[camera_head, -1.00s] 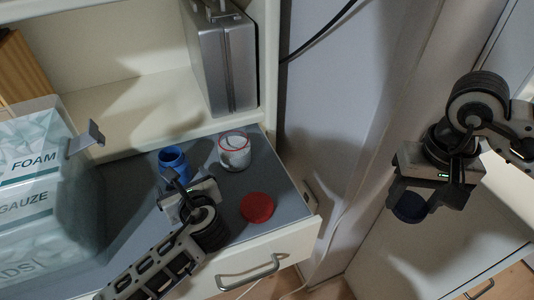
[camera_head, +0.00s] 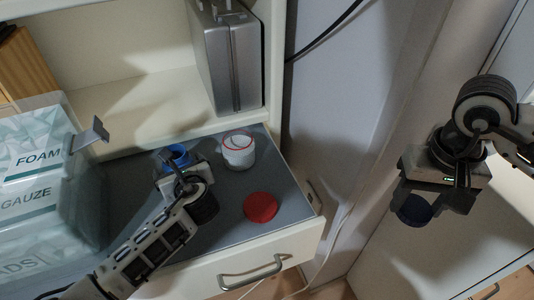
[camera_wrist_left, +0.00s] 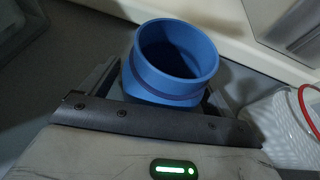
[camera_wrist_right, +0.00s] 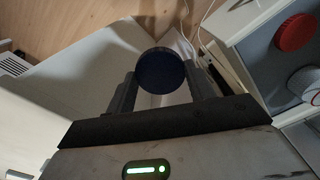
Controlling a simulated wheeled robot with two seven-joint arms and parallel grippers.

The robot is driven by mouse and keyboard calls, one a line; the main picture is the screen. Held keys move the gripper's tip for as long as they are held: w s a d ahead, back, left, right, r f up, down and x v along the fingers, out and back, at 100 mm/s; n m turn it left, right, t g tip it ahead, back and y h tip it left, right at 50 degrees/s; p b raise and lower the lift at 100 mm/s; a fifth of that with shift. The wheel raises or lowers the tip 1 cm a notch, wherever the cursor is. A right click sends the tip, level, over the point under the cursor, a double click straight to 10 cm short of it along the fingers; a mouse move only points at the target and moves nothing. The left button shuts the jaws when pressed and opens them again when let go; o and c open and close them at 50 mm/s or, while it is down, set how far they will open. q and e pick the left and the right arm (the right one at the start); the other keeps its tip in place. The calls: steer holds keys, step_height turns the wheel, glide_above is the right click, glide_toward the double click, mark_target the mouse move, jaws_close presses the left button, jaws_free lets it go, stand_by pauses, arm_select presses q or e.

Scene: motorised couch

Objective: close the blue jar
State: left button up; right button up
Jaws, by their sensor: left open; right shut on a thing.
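The blue jar (camera_head: 177,154) stands open and upright on the grey drawer surface, partly hidden by my left gripper in the head view. In the left wrist view the open blue jar (camera_wrist_left: 176,62) lies between the fingers of my left gripper (camera_wrist_left: 165,85), which is open around it. My right gripper (camera_head: 418,203) is out at the right, away from the drawer, shut on a dark blue lid (camera_head: 413,211). The lid (camera_wrist_right: 161,71) also shows between the right fingers in the right wrist view.
A white jar with a red rim (camera_head: 238,149) stands right of the blue jar. A red lid (camera_head: 260,207) lies in front of it on the open drawer (camera_head: 225,220). A metal case (camera_head: 228,60) stands behind. A clear box labelled FOAM and GAUZE (camera_head: 40,190) is at left.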

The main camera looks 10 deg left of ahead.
arm_select(q)
steer(key=c, duration=1.1)
steer(key=shift+r, duration=0.1)
